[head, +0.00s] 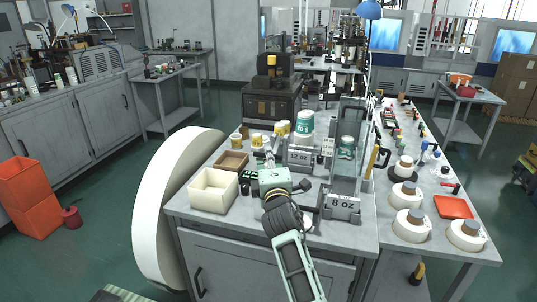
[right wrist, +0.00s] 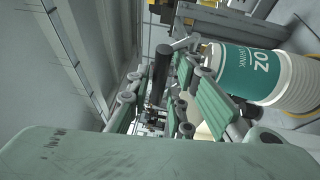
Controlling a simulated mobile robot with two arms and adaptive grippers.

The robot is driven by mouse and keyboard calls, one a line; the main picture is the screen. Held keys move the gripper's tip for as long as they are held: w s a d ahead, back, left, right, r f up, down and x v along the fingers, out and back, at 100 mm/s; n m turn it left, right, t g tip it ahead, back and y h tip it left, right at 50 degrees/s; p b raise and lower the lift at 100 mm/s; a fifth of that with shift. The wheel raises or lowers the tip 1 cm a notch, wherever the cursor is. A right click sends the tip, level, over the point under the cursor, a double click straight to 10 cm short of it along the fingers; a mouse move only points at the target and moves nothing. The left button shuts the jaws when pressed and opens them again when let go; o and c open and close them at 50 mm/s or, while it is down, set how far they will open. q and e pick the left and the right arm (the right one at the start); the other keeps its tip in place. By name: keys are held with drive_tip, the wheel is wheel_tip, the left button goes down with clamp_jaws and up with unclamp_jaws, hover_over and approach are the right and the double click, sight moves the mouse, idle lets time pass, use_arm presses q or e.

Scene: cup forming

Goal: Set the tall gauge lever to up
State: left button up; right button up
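A teal and white tall cup (head: 304,125) stands behind the 12 OZ sign (head: 300,157) on the metal bench. The same kind of cup lies large at the right in the right wrist view (right wrist: 245,75). My right gripper (head: 267,158) is just left of the 12 OZ sign, low over the bench. In the right wrist view its green-padded fingers (right wrist: 172,100) are apart. A dark-tipped rod (right wrist: 162,68) shows between or beyond them; I cannot tell whether it is the tall gauge lever or whether it is touched. The lever's position is unclear. My left gripper is out of view.
A cream bin (head: 213,190) and a brown bin (head: 232,161) stand left of my right gripper. The 8 OZ sign (head: 342,206) and a second teal cup (head: 346,147) are to the right, beside upright metal plates. Little free room surrounds the gripper.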

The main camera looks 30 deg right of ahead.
drive_tip(key=shift+w+d+r, duration=0.15)
drive_tip(key=shift+w+d, duration=0.15)
drive_tip(key=shift+w, duration=0.25)
clamp_jaws()
